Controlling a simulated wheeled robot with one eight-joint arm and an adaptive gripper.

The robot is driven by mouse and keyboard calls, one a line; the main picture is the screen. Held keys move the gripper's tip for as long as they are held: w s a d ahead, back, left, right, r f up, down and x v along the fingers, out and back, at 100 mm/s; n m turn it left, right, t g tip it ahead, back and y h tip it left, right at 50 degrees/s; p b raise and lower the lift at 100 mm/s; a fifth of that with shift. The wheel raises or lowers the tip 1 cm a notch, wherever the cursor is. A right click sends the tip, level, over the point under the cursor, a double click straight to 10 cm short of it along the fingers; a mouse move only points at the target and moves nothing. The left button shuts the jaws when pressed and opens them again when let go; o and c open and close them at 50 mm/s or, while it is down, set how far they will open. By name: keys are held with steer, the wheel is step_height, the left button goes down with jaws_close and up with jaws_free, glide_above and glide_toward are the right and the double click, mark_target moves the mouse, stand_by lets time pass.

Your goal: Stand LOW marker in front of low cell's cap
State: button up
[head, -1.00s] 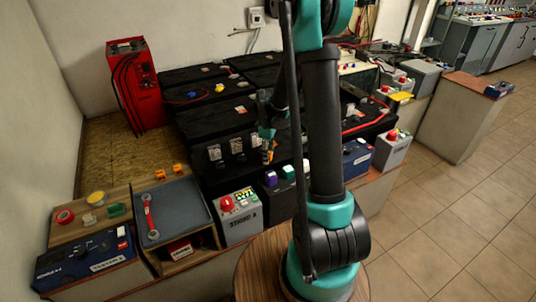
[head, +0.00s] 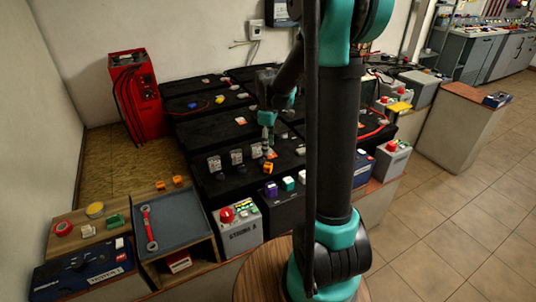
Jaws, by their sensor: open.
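Several black battery cells (head: 210,130) stand in rows on the bench. An orange marker (head: 268,168) stands on the front edge of a front-row cell, to the right of several grey upright tags (head: 237,157). Its lettering is too small to read, and I cannot tell which cap is the low cell's. My gripper (head: 268,145) is open, with its fingers pointing down, just above and behind the orange marker and apart from it. Two more orange markers (head: 161,185) (head: 177,180) sit on the wooden ledge behind the grey tray.
A red wrench (head: 149,228) lies in the grey tray (head: 185,222). A red charger (head: 134,88) stands at the back left. A grey box with a red knob (head: 237,230) and a box with purple and green knobs (head: 285,208) stand at the front.

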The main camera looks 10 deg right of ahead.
steer(key=s+d+f+m+t, duration=0.1)
steer(key=s+d+m+t, duration=0.1)
steer(key=s+m, duration=0.4)
steer(key=s+d+f+m+t, duration=0.2)
steer(key=s+m, duration=0.4)
steer(key=s, duration=1)
steer(key=shift+f+m, duration=0.15)
steer(key=shift+m, duration=0.15)
